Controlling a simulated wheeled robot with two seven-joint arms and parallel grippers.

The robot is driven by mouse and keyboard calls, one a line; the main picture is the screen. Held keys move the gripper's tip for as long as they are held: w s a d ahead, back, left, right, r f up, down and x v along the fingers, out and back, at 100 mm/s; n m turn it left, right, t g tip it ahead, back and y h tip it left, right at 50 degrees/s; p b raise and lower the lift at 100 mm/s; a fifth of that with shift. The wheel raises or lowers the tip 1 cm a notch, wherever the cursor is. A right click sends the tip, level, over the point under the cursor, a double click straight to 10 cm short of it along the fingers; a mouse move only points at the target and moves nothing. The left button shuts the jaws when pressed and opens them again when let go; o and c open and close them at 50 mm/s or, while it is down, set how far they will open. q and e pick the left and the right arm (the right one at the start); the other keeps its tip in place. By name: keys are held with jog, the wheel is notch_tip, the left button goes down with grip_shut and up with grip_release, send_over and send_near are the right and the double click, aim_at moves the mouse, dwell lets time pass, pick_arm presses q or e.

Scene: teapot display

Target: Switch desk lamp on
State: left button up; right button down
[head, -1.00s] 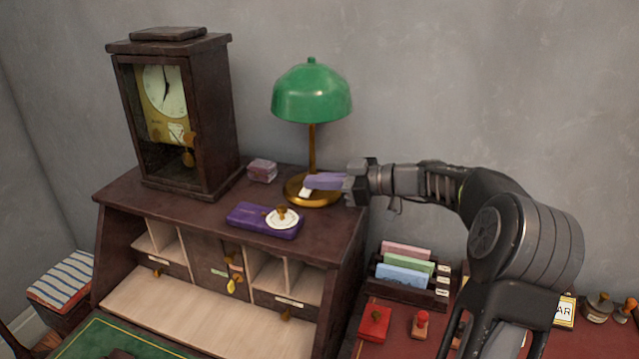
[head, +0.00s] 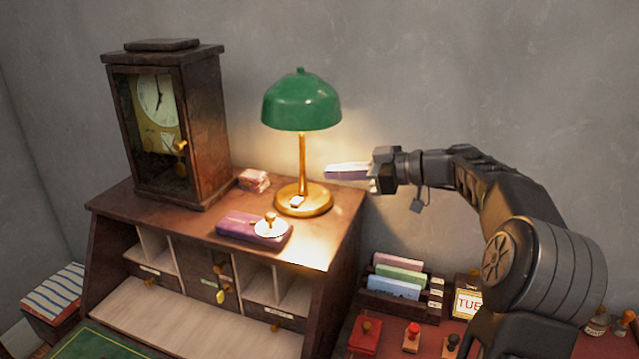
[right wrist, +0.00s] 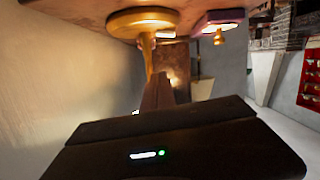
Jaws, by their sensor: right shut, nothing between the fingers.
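The desk lamp has a green shade (head: 301,100), a brass stem and a round brass base (head: 318,206) on the top of the desk. It is lit, and warm light falls on the desk top and the wall. A small pale switch (head: 296,201) sits on the front left of the base. My right gripper (head: 328,171) is shut and empty, to the right of the lamp stem, above the base and apart from it. In the right wrist view the lamp base (right wrist: 143,20) appears at the top, beyond my fingers (right wrist: 158,92). My left gripper is not in view.
A wooden clock (head: 205,130) stands left of the lamp. A purple box (head: 236,226) with a white knobbed disc (head: 270,230) lies in front of it, and a small box (head: 253,180) behind. A card holder (head: 402,300) and stamps stand lower right. The wall is close behind.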

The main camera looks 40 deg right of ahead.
jog(key=v, duration=0.4)
jog(key=shift+w+d+f, duration=0.1)
jog(key=shift+d, duration=0.1)
dwell(0.4)
